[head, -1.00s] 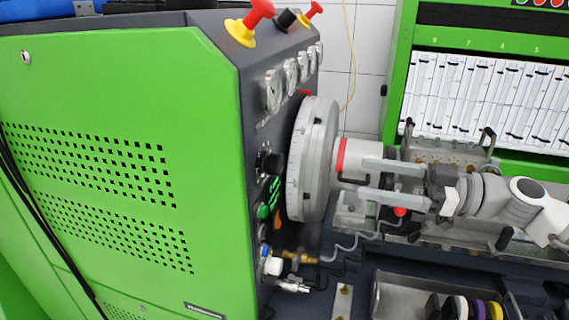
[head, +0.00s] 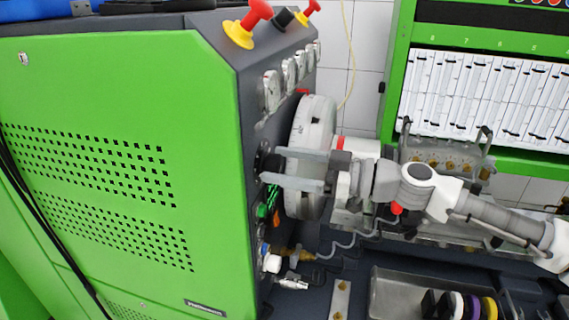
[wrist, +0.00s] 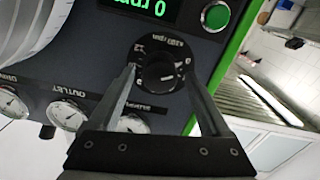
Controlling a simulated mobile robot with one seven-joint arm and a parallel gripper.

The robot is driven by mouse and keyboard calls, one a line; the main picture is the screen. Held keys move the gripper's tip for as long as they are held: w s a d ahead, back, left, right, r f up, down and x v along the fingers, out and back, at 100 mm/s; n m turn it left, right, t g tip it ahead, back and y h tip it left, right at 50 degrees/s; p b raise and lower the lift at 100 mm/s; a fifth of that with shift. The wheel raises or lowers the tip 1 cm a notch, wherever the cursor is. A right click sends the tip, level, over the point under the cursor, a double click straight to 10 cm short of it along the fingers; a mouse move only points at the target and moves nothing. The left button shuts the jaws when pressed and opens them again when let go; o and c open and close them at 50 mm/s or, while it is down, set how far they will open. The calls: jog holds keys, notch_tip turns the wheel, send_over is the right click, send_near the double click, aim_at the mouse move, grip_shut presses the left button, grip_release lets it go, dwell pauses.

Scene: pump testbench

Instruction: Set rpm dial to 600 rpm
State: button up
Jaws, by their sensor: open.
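The rpm dial (wrist: 158,62) is a round black knob with white markings on the dark panel. In the wrist view my gripper (wrist: 161,70) is open, with one finger on each side of the dial. I cannot tell whether either finger touches it. A display (wrist: 140,7) above it in that view shows green characters with a 0, partly cut off. In the head view my gripper (head: 269,166) reaches left past the grey wheel to the panel. The dial (head: 262,157) is there partly hidden by the fingers.
The large grey wheel (head: 306,125) stands close beside my gripper. Pressure gauges (head: 270,91) line the panel above. A green button (wrist: 216,16) sits near the dial. Hose fittings (head: 272,262) stick out below. The green cabinet (head: 130,90) fills the left.

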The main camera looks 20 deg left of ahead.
grip_shut()
dwell(0.4)
jog(key=m, duration=0.5)
jog(key=shift+w+m+p, duration=0.1)
jog(key=shift+m+p, duration=0.25)
jog(key=shift+m, duration=0.05)
jog(key=m+p, duration=0.2)
jog(key=m, duration=0.4)
jog(key=m+p, duration=0.3)
jog(key=m, duration=0.3)
jog(key=shift+g+p, duration=0.3)
jog(key=shift+p, duration=0.05)
jog(key=m+p, duration=0.3)
jog(key=m, duration=0.2)
jog(key=shift+f, duration=0.15)
jog(key=shift+m, duration=0.4)
